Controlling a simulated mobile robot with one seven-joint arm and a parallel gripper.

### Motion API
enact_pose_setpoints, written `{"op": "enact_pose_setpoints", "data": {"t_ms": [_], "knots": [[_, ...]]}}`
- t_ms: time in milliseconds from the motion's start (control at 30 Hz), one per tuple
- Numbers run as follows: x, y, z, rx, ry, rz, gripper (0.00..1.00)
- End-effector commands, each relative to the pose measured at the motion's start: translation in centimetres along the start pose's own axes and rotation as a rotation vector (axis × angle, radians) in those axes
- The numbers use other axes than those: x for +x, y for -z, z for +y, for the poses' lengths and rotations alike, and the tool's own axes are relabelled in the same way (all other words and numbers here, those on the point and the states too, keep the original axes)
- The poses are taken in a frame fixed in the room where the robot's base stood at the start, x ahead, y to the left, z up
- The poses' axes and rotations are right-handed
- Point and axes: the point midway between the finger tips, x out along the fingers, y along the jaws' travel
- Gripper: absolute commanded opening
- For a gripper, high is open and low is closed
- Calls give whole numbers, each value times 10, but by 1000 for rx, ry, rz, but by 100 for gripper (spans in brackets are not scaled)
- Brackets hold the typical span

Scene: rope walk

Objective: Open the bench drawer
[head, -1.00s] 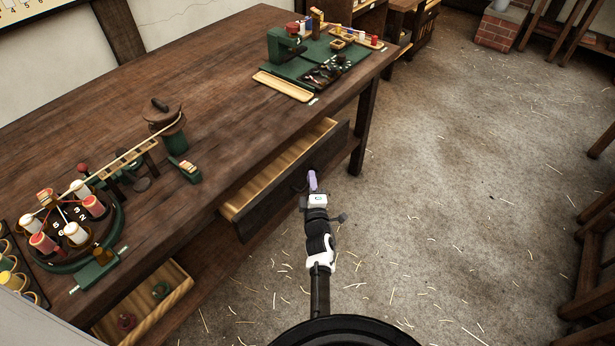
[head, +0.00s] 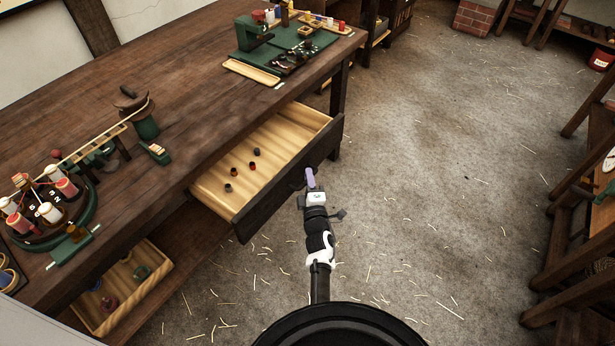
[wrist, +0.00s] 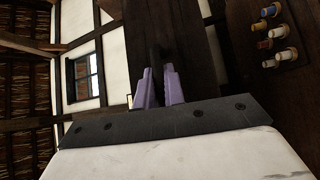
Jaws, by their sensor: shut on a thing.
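The bench drawer (head: 258,163) stands well out from under the dark wooden bench (head: 185,80). Its pale wooden inside shows, with several small dark and red pieces lying on its floor. My gripper (head: 310,178) is at the dark front of the drawer, near the middle, with its purple fingers shut on the drawer handle (head: 297,183). In the wrist view the purple fingers (wrist: 159,88) close around a dark bar in front of a dark wooden face. The handle is mostly hidden by the fingers.
A low wooden tray (head: 150,290) sits beneath the bench at left. Floor to the right is clear apart from straw; dark wooden frames (head: 580,230) stand at far right.

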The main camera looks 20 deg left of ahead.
Motion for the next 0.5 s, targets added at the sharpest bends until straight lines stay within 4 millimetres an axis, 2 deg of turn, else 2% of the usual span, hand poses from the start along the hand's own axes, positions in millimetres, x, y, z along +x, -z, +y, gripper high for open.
{"op": "enact_pose_setpoints", "data": {"t_ms": [400, 433, 500], "knots": [[0, -2, 1, -1, -2, -3, 0], [0, -2, 1, -1, -2, -3, 13], [0, -2, 1, -1, -2, -2, 20]]}}
